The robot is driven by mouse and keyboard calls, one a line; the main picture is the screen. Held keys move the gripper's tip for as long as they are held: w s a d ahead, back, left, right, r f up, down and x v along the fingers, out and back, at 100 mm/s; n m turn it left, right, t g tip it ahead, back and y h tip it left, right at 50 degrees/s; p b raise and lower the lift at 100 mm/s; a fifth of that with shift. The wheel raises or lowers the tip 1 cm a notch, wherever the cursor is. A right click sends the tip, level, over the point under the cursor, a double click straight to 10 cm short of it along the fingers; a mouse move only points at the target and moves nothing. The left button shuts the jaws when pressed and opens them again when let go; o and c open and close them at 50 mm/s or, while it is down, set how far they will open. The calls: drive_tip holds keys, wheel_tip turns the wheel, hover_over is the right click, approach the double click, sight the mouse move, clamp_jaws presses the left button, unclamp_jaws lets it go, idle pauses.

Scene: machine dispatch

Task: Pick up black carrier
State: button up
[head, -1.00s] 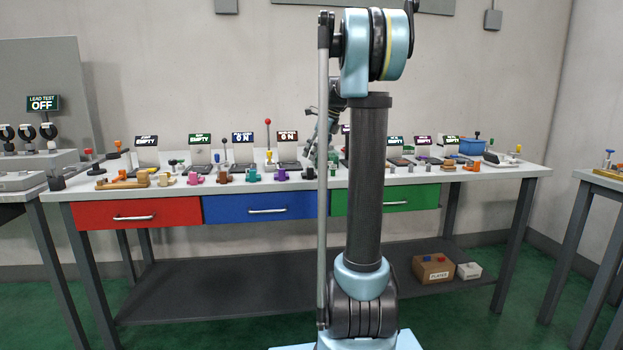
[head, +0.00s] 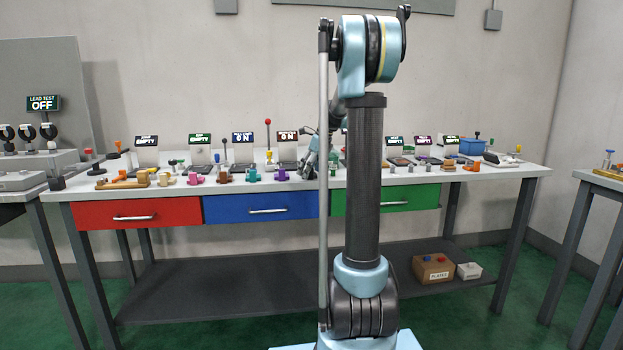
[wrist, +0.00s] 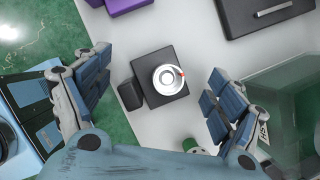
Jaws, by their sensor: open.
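The black carrier (wrist: 160,80) is a dark square block with a small dark post on its left side and a round silver piece with a red mark on top. It stands upright on the pale bench top, near its front edge. My gripper (wrist: 155,76) is open in the wrist view, one finger on the left and one on the right of the carrier, with gaps on both sides. The carrier is too small to make out clearly there.
A purple block (wrist: 125,5) lies beyond the carrier, and a black tray with a handle (wrist: 268,14) sits at upper right. A green and white piece (wrist: 194,146) is close to the right finger. Several coloured carriers line the bench (head: 110,198) in front of display signs.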

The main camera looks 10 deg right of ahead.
drive_tip(key=c, duration=1.1)
drive_tip(key=shift+r, duration=0.1)
